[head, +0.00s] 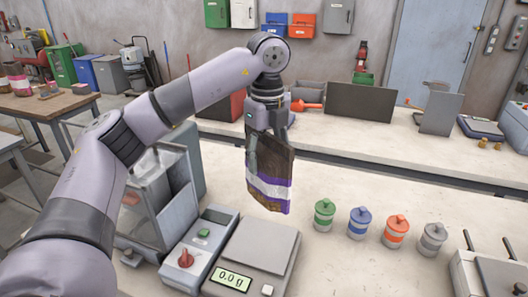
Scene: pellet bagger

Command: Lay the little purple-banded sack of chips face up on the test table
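The small dark brown sack (270,170) with a purple and white band hangs tilted in the middle of the head view. My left gripper (267,120) points down above it and appears shut on its upper part; the fingertips are partly hidden. The sack is above a pale worktop (330,264), apart from the scale and the jars. I cannot tell which surface is the test table. My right gripper is not in view.
A scale (258,250) reading 0.0 g and a control box with a red knob (200,245) stand in front. Several banded jars (358,222) line the worktop to the right. A long bench (400,150) with grey panels stands behind.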

